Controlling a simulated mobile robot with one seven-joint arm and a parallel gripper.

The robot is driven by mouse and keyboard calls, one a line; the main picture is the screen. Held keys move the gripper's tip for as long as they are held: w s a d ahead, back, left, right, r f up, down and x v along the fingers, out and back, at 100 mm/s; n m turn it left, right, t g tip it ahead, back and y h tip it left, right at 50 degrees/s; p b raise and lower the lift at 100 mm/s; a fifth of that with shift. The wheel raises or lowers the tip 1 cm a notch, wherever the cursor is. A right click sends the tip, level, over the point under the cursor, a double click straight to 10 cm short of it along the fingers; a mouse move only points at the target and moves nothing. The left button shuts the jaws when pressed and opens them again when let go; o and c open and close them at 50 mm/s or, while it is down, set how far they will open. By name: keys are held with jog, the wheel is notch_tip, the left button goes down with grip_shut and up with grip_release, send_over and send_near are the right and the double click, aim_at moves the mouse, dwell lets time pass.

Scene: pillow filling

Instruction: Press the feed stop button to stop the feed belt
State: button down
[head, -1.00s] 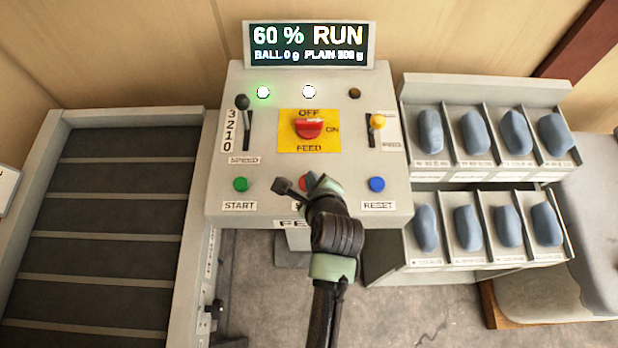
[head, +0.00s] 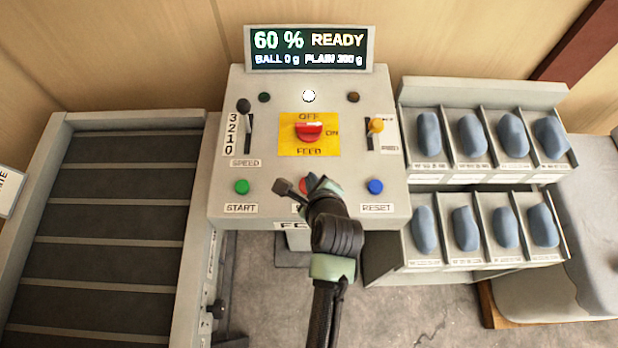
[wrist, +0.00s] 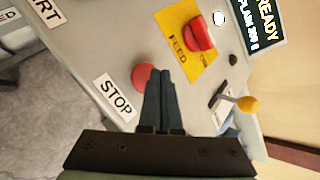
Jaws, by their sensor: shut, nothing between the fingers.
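The red stop button (wrist: 143,76) sits above its STOP label (wrist: 116,97) in the wrist view. In the head view the button (head: 304,185) is partly hidden by my gripper (head: 318,183). My gripper is shut and empty, its closed fingertips (wrist: 167,80) right by the button; whether they touch it I cannot tell. The display (head: 309,48) reads 60 % READY, BALL 0 g. The left lamp (head: 264,97) is dark and the middle lamp (head: 308,96) is lit white. The feed belt (head: 106,215) with its slats lies at the left.
The panel also carries a green START button (head: 241,187), a blue RESET button (head: 375,187), a red feed switch (head: 309,131), a black speed lever (head: 243,106) and a yellow-knobbed lever (head: 376,126). A rack (head: 485,92) of blue-grey packs stands right.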

jog(key=shift+r, duration=0.25)
notch_tip(320, 180, up, 5)
jog(key=p, duration=0.5)
jog(key=shift+p, duration=0.3)
jog(key=shift+w, duration=0.1)
dwell(0.6)
jog(key=w+r+n+t+b, duration=0.3)
jog(key=r+n, duration=0.2)
jog(key=r, duration=0.5)
jog(key=w+d+r+n+t+h+b, duration=0.1)
jog(key=w+r+n+t+b, duration=0.2)
jog(key=r, duration=0.7)
jog(key=w+r+n+t+b, duration=0.2)
jog(key=w+r+n+t, duration=0.15)
jog(key=r+n, duration=0.45)
jog(key=s+r+n+t+b, duration=0.1)
jog(key=s+r+n+t, duration=0.2)
jog(key=s+r, duration=0.2)
jog(key=s+a+r+n+t+b, duration=0.1)
jog(key=s+r, duration=0.4)
jog(key=r, duration=0.6)
jog(key=s+r+n+t+h+b, duration=0.1)
jog(key=s+r+n+t+b, duration=0.2)
jog(key=r, duration=0.6)
jog(key=s+n+t, duration=0.1)
jog(key=s+t, duration=0.1)
jog(key=shift+s+a+n, duration=0.25)
jog(key=shift+s+n, duration=0.05)
jog(key=shift+s, duration=0.1)
